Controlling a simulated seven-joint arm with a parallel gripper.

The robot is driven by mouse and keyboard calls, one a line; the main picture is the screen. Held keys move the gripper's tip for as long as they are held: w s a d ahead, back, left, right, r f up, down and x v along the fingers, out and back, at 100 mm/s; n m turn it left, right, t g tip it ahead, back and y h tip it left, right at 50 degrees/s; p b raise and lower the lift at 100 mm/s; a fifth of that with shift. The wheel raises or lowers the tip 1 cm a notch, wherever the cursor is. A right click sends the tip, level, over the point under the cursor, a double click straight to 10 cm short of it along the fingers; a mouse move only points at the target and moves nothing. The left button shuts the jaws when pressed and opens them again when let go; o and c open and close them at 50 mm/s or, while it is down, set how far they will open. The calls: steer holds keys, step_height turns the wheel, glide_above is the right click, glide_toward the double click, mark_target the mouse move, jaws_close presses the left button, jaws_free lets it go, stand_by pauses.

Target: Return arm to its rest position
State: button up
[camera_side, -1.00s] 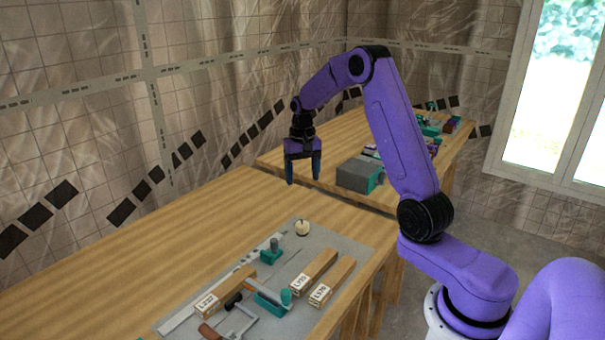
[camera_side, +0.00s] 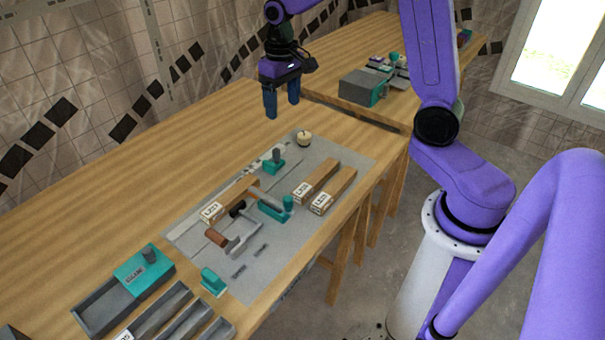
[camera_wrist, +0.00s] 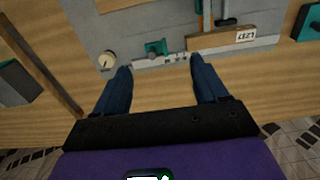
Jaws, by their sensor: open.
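My gripper (camera_side: 282,101) hangs above the bare wooden table behind the grey mat (camera_side: 210,240), with its blue fingers pointing down. It is open and nothing is between the fingers. In the wrist view, the two fingers (camera_wrist: 160,78) stand wide apart over the mat's edge, with the metal ruler strip just beyond them. My purple arm bends over from the right side of the side view.
The mat holds several wooden blocks (camera_side: 316,182), teal-handled tools (camera_side: 275,161) and a small round cream knob (camera_side: 304,138). Grey trays (camera_side: 130,291) stand at the near left. A grey and teal box (camera_side: 363,88) sits on the second table. The table's left part is clear.

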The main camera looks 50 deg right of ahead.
steer(key=s+a+r+n, duration=0.2)
steer(key=s+a+n, duration=0.5)
steer(key=s, duration=0.7)
steer(key=s+n, duration=0.5)
steer(key=s, duration=0.9)
steer(key=shift+s+f+n, duration=0.3)
steer(key=shift+f+n, duration=0.1)
steer(key=shift+f, duration=0.05)
